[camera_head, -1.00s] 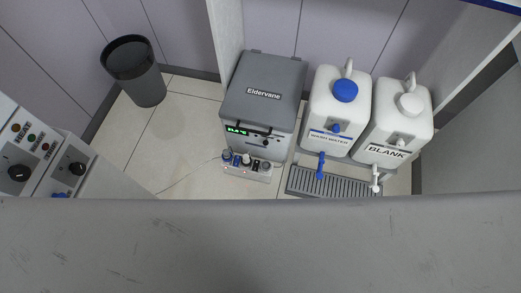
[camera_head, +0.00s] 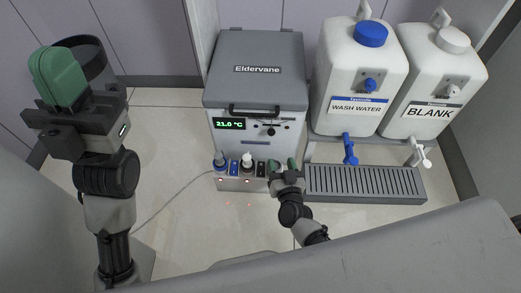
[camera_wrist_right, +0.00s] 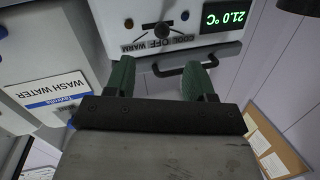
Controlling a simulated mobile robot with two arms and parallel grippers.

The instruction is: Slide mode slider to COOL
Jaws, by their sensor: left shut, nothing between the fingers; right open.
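The mode slider is on the front panel of the grey-lidded Eldervane unit (camera_head: 256,75). Its round dark knob (camera_wrist_right: 162,31) shows in the right wrist view beside the printed COOL, OFF and WARM labels, roughly level with OFF. In the head view the knob (camera_head: 271,131) is small, right of the green 21.0 °C display (camera_head: 229,124). My right gripper (camera_head: 283,164) is open and empty, low in front of the unit, below the slider in the head view. Its two green fingers are apart in the right wrist view (camera_wrist_right: 160,80). My left gripper (camera_head: 57,77) is shut and empty, raised at the far left.
A dark handle bar (camera_head: 262,110) crosses the unit's front above the slider. Small bottles (camera_head: 246,163) stand in a rack below. The wash water container (camera_head: 357,75), blank container (camera_head: 436,80) and drip tray (camera_head: 365,183) are on the right.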

